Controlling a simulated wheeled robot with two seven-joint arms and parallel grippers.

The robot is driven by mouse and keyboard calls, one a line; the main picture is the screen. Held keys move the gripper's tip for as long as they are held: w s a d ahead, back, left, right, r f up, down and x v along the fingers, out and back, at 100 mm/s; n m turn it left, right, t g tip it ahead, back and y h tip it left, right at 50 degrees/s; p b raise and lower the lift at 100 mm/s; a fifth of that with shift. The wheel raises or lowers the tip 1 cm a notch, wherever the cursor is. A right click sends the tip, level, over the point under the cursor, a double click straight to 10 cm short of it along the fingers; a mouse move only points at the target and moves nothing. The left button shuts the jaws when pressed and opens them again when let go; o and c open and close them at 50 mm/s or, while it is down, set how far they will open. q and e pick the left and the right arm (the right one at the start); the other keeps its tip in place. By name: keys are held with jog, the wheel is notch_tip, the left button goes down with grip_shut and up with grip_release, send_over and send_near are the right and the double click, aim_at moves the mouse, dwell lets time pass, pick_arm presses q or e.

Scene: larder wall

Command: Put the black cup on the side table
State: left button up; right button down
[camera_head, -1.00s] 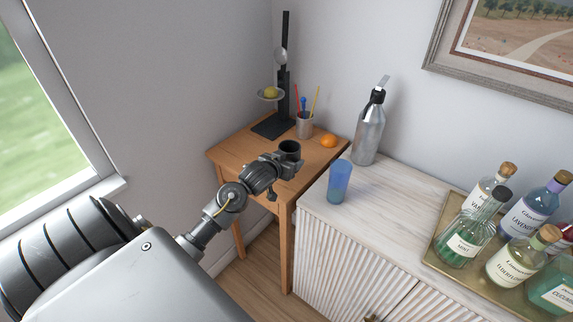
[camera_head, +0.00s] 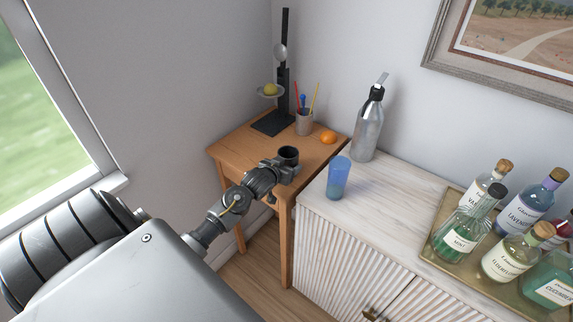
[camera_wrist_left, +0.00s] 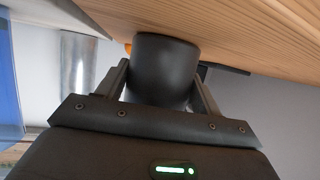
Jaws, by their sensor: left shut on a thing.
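The black cup (camera_head: 288,153) is upright at the front part of the wooden side table (camera_head: 236,146). My left gripper (camera_head: 283,168) is shut on the cup from the near side. In the left wrist view the cup (camera_wrist_left: 165,68) sits between the two fingers, and the picture is upside down, with the wooden table top (camera_wrist_left: 245,28) along the upper edge. The cup's base is very close to the table top; I cannot tell whether it touches. My right gripper is not in view.
On the table stand a black stand with a dish (camera_head: 271,91), a pencil cup (camera_head: 304,124) and an orange (camera_head: 328,137). The white cabinet (camera_head: 390,190) beside it holds a blue glass (camera_head: 338,178), a metal bottle (camera_head: 368,130) and a tray of bottles. The table's left part is clear.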

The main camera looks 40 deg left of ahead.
pick_arm(q)
jog(key=o, duration=1.2)
jog(key=shift+s+r, duration=0.1)
jog(key=shift+r, duration=0.1)
jog(key=b+v, duration=0.1)
jog(key=v, duration=1.1)
